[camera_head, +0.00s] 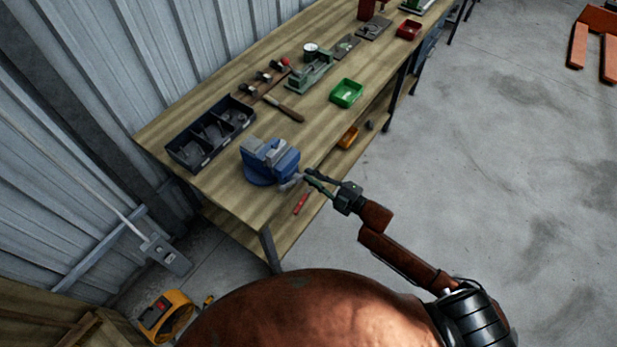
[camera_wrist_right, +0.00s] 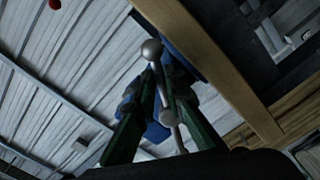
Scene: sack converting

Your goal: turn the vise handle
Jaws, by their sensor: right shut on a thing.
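A blue vise (camera_head: 268,162) with grey jaws is mounted on the wooden workbench (camera_head: 225,190), near its front edge. In the right wrist view the vise handle (camera_wrist_right: 152,50) is a thin metal bar with a round ball end, and blue vise body (camera_wrist_right: 158,133) shows behind it. My right gripper (camera_head: 310,180) reaches in from the right at the front of the vise. Its green fingers (camera_wrist_right: 150,100) are shut on the handle, with the ball end beyond the fingertips. My left gripper is not in view.
A black divided bin (camera_head: 211,134), a file with a wooden handle (camera_head: 284,108) and a green tray (camera_head: 346,93) lie farther back. Open concrete floor (camera_head: 490,170) is to the right.

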